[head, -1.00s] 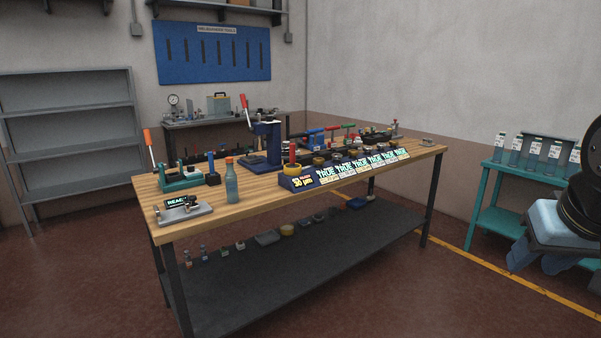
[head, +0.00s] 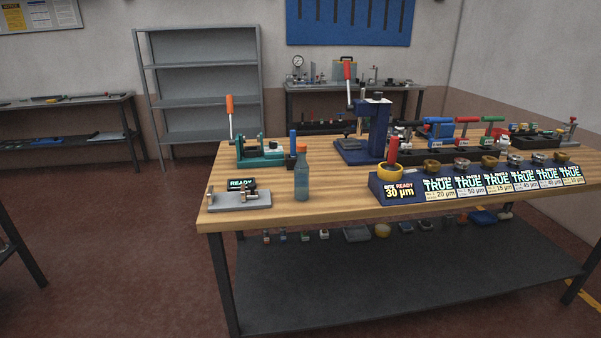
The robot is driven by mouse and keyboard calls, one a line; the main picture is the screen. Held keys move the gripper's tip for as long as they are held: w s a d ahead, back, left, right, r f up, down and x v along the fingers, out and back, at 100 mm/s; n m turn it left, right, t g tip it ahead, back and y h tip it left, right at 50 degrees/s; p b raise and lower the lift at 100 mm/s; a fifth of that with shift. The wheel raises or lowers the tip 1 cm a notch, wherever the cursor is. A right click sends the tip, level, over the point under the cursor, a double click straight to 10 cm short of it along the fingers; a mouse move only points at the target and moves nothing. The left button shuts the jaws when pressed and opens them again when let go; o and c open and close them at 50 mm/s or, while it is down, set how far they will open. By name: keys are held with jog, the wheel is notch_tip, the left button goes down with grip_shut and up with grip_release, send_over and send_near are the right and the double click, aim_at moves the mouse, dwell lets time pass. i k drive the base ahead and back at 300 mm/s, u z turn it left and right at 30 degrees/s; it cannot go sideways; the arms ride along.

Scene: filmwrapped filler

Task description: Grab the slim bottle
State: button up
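The slim bottle (head: 301,178) is blue-green with an orange-red cap. It stands upright on the wooden workbench (head: 330,199), near its front edge and left of the middle of the picture. Its upper part overlaps a dark blue upright post in the picture. Nothing is holding it. My gripper is not in view.
A grey plate fixture with a READY display (head: 240,184) lies left of the bottle, with a teal clamp (head: 262,154) behind. A blue press (head: 366,135) and a sloped row of displays (head: 480,184) stand to the right. A dark lower shelf (head: 390,278) runs beneath the bench.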

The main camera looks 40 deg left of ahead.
aim_at(302, 170)
jog(key=u, duration=0.3)
jog(key=i, duration=0.8)
jog(key=u, duration=0.55)
jog(key=k, duration=0.9)
jog(key=u, duration=0.2)
jog(key=i, duration=1.35)
